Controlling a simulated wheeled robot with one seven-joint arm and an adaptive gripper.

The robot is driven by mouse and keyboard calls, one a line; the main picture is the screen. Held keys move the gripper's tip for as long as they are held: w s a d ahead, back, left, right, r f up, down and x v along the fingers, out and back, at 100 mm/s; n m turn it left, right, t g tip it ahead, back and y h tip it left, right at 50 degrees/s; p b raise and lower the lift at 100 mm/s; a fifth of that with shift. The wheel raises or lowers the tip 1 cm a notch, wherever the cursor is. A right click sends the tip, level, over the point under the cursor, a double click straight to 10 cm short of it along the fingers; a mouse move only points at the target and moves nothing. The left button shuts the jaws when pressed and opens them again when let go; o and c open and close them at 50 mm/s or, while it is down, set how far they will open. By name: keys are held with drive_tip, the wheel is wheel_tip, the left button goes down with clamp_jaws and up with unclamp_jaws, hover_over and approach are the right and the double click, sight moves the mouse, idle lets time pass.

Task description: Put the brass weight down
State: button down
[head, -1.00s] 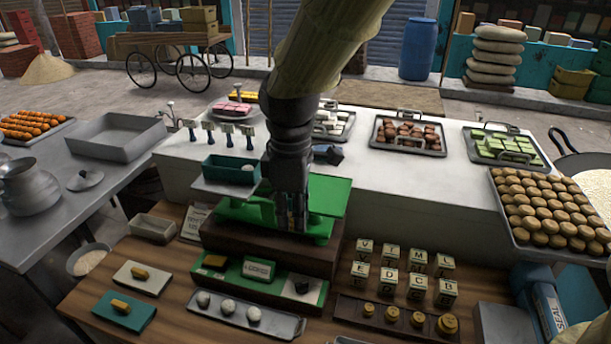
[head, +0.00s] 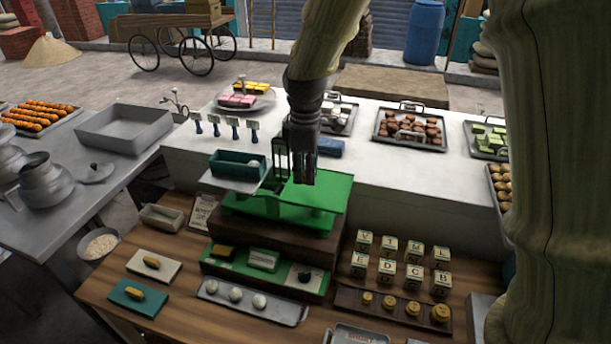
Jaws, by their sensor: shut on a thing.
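My gripper (head: 303,180) is shut and points down over the green pan (head: 322,190) on the right side of the balance scale. What it grips is too small and dark to make out between the fingers. A gap shows between the fingertips and the scale's base. Several brass weights (head: 440,313) stand in a row in a dark wooden tray (head: 345,299) at the front right; the tray's left end is bare. The scale's left side holds a teal box (head: 232,172) with a pale round piece (head: 254,163) in it.
Lettered blocks (head: 387,270) stand behind the weight tray. A metal tray with white balls (head: 235,294) lies in front of the scale. A green stand (head: 264,262) sits between them. Sweets trays (head: 409,137) line the white counter behind.

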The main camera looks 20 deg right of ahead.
drive_tip(key=shift+f+p, duration=0.5)
drive_tip(key=shift+p, duration=0.15)
drive_tip(key=shift+f+p, duration=0.55)
drive_tip(key=shift+f, duration=0.7)
drive_tip(key=shift+w+f, duration=0.1)
drive_tip(key=c, duration=1.3)
unclamp_jaws()
drive_tip(key=shift+r+b, duration=2.75)
drive_tip(key=shift+r, duration=3.4)
